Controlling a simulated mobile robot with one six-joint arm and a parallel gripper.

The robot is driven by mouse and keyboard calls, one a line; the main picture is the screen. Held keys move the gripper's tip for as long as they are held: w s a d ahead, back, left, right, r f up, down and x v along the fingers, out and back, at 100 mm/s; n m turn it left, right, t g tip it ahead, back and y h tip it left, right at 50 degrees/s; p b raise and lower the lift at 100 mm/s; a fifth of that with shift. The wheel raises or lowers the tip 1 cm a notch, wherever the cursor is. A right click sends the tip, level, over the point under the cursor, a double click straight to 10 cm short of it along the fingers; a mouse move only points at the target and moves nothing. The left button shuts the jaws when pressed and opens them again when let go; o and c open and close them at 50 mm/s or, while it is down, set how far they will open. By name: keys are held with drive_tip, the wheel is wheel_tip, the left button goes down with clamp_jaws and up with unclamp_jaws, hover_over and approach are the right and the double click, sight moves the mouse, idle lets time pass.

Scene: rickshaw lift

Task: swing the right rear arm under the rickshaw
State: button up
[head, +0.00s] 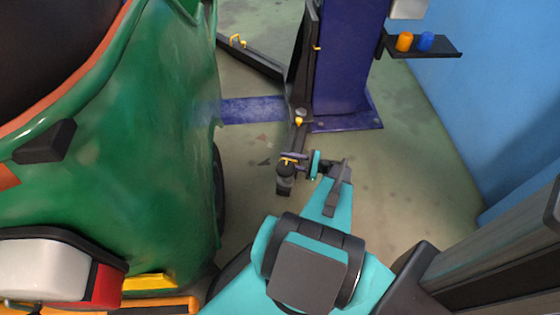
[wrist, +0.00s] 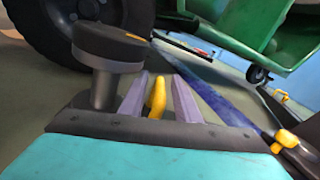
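The near lift arm (head: 299,137) is dark and runs from the blue column toward me. It ends in a round black pad (head: 284,171), which also shows in the wrist view (wrist: 108,48). A yellow handle (wrist: 156,98) stands up beside the pad. My gripper (head: 293,158) is at this handle. In the wrist view its two grey-purple fingers (wrist: 160,100) stand on either side of the handle, with a visible gap, so it looks open. The green rickshaw (head: 150,130) is at the left. The pad is outside its body, near a dark wheel (wrist: 60,30).
The blue column (head: 345,60) stands on a blue base plate at the back. Another dark lift arm (head: 255,58) with a yellow handle reaches left toward the rickshaw. A shelf (head: 440,50) holds an orange and a blue item. Floor (head: 410,170) right of my gripper is clear.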

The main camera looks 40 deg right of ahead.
drive_tip(key=shift+x, duration=1.35)
